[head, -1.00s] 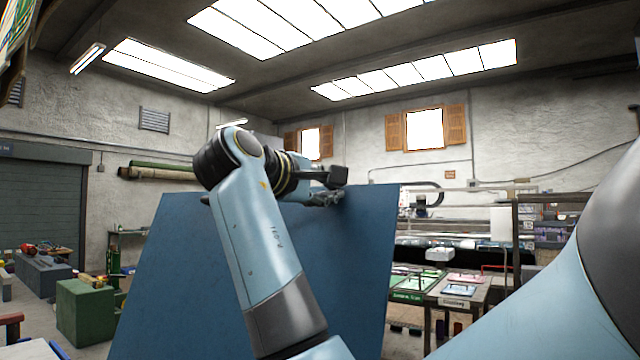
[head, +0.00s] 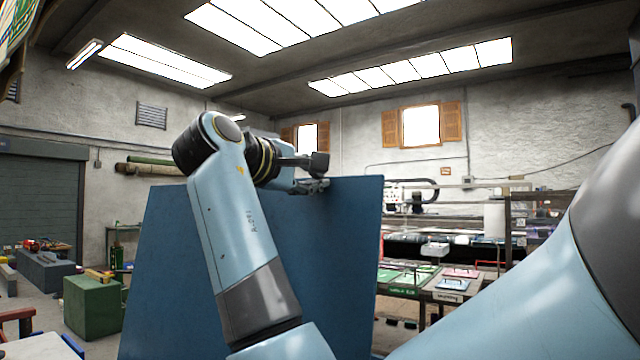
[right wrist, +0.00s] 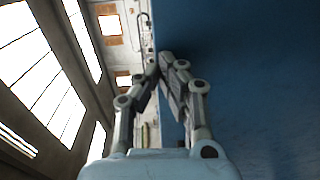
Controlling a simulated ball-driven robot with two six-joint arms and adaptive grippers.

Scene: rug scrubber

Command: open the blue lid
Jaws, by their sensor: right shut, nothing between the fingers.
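The blue lid (head: 340,265) is a large flat panel standing steeply raised in the middle of the head view. It fills the right side of the right wrist view (right wrist: 260,80). My right gripper (head: 320,175) is at the lid's upper edge, right of its middle. In the right wrist view its fingers (right wrist: 161,64) are shut with nothing between them, close against the lid's face near its edge. I cannot tell whether the fingertips touch it. My arm hides part of the lid. My left gripper is not in view.
A green box (head: 92,305) and a grey-blue block (head: 45,276) stand on the floor at left. A table with green and pink trays (head: 462,273) and a long machine stand behind the lid at right. Some floor shows at left.

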